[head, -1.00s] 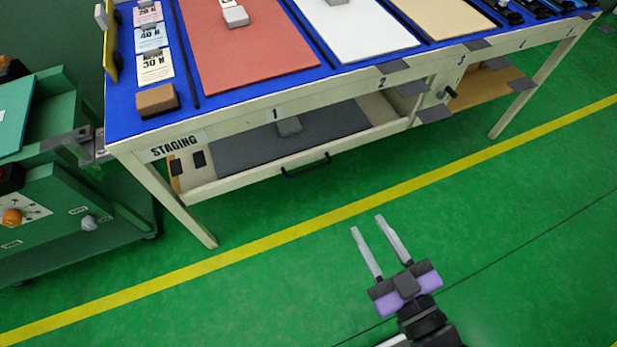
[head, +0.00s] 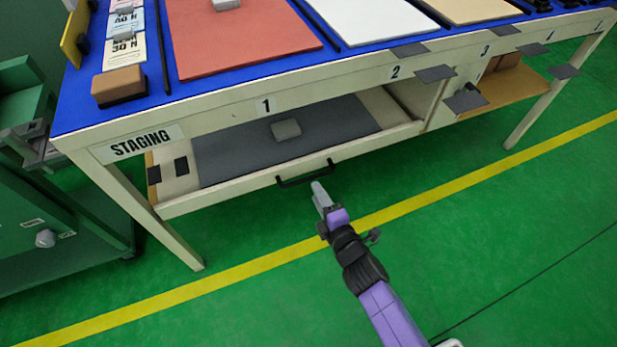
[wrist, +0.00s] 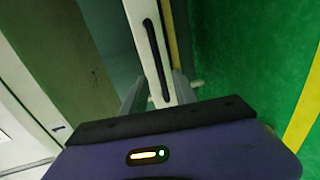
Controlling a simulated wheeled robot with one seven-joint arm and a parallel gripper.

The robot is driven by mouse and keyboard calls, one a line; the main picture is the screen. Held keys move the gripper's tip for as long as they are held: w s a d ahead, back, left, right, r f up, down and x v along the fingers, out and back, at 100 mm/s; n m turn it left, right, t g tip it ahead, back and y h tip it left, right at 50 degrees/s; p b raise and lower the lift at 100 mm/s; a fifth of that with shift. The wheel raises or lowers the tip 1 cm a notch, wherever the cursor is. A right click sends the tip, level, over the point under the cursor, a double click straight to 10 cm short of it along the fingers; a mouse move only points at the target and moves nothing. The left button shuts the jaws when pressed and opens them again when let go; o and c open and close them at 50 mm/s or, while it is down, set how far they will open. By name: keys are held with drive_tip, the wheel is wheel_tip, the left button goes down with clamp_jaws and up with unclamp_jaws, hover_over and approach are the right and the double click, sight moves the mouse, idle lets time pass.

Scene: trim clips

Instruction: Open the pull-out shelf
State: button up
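The pull-out shelf under the table has a cream front rail (head: 235,194) with a black bar handle (head: 305,176). A dark grey mat (head: 240,150) and a grey block (head: 286,129) lie on the shelf.
The table has a blue top (head: 205,93) and a STAGING label (head: 142,143). Grey tabs (head: 436,73) stick out along its right front. A green cabinet (head: 60,230) stands at the left. The green floor in front is clear, with a yellow line (head: 235,278).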

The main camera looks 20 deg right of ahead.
sight(308, 177)
drive_tip(key=b+x, duration=0.1)
drive_tip(key=x, duration=0.6)
drive_tip(key=shift+w+b, duration=0.35)
clamp_jaws()
idle(1.1)
